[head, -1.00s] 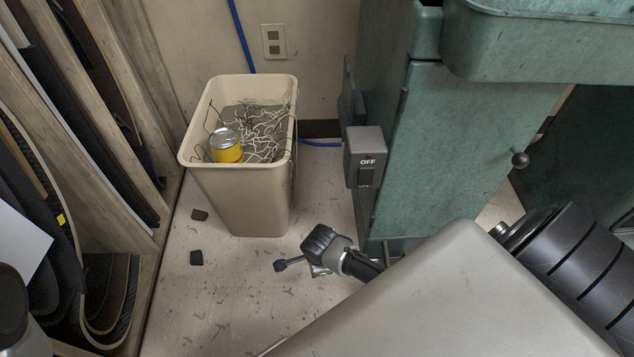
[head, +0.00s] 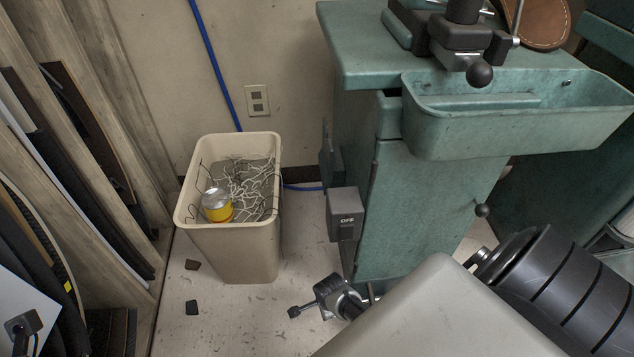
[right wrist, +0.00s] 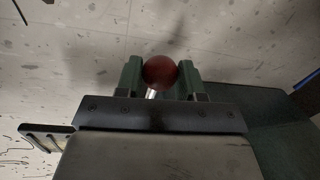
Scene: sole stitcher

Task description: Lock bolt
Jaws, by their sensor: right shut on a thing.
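In the right wrist view, a dark red ball knob (right wrist: 160,72) on a short bright metal stem sits between the two green finger pads of my right gripper (right wrist: 161,82). The gripper is shut on this knob. The bolt body and any lock are hidden below the gripper. In the head view, a pale grey part of my right arm covers the lower right, and I cannot make out the red knob there. My left gripper is not in view.
Sheets lean at far left. Some floor (head: 215,320) is clear.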

